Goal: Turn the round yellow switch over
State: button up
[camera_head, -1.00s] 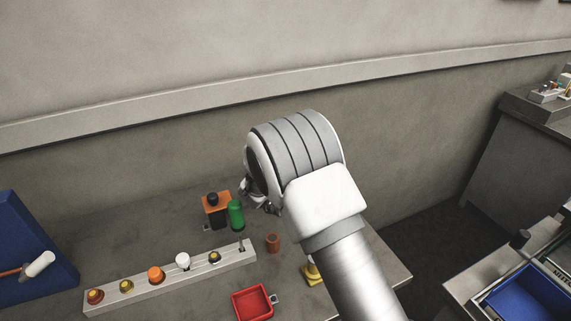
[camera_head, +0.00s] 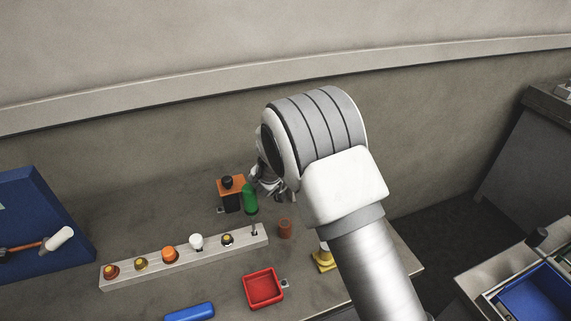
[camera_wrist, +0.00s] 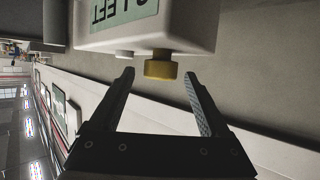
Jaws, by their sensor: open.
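In the wrist view, a round yellow switch (camera_wrist: 160,66) sticks out of the edge of a white box (camera_wrist: 190,30) with a green label reading upside down. A smaller white knob (camera_wrist: 124,54) is beside it. My gripper (camera_wrist: 159,82) is open and empty, with one finger to each side of the yellow switch in the picture; I cannot tell whether either finger touches it. In the head view, my gripper (camera_head: 268,182) is partly hidden by my wrist, close to the green handle (camera_head: 250,198). I cannot make out this switch there.
A pale rail (camera_head: 188,258) with several coloured knobs lies on the table. An orange-topped box (camera_head: 231,198), a brown cylinder (camera_head: 285,229), a red tray (camera_head: 263,302) and a yellow-based object (camera_head: 322,262) stand near. A blue panel (camera_head: 40,220) is at left.

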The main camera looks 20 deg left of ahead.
jog(key=v, duration=1.5)
jog(key=s+d+r+n+g+y, duration=0.1)
jog(key=d+r+g+y, duration=0.15)
jog(key=d+r, duration=0.4)
jog(key=s+d+r+n+g+y, duration=0.1)
jog(key=d+r+y, duration=0.3)
jog(key=r, duration=0.5)
jog(key=s+d+f+g+h, duration=0.1)
jog(key=s+d+g+h, duration=0.3)
jog(key=s+d, duration=1.8)
jog(key=shift+f+m+h, duration=0.25)
jog(key=shift+m+h, duration=0.15)
jog(key=shift+h, duration=0.15)
